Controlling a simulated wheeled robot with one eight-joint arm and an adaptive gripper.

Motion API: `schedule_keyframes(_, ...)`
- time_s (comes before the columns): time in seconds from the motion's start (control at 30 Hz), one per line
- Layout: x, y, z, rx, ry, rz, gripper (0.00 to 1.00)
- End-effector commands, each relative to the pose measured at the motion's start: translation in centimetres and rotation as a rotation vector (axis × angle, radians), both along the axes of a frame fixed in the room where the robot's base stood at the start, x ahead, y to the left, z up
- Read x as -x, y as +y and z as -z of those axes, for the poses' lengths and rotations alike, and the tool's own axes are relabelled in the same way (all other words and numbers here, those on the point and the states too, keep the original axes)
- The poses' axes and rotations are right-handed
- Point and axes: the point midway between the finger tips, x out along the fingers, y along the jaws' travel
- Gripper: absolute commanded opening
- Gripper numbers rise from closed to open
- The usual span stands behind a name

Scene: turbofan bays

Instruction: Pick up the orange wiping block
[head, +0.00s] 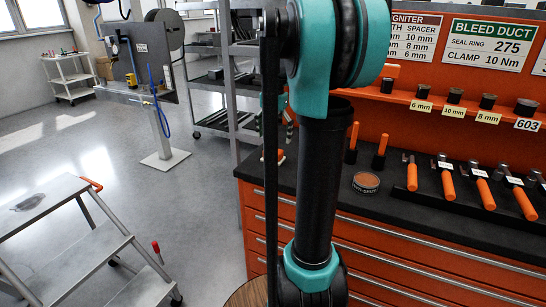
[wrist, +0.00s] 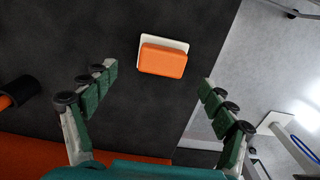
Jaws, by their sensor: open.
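In the wrist view the orange wiping block (wrist: 162,61) lies on a white backing or pad on the dark worktop (wrist: 125,115), near the worktop's right edge. My gripper (wrist: 157,79) is open, with one green-padded finger on each side of the picture. The block lies ahead of and between the fingertips, and neither finger touches it. Nothing is held.
In the head view, orange-handled tools (head: 447,186) and a round tin (head: 366,182) are on the counter. A step ladder (head: 75,240) stands left. A shelf rack (head: 232,90) stands behind.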

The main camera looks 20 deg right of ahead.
Motion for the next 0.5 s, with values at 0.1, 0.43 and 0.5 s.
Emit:
schedule_keyframes(0.1,0.0,0.0,1.0,0.000,0.000,0.000,0.84)
schedule_keyframes(0.43,-0.4,0.2,4.4,0.000,0.000,-0.001,0.84)
schedule_keyframes(0.5,-0.4,0.2,5.3,0.000,0.000,0.000,0.84)
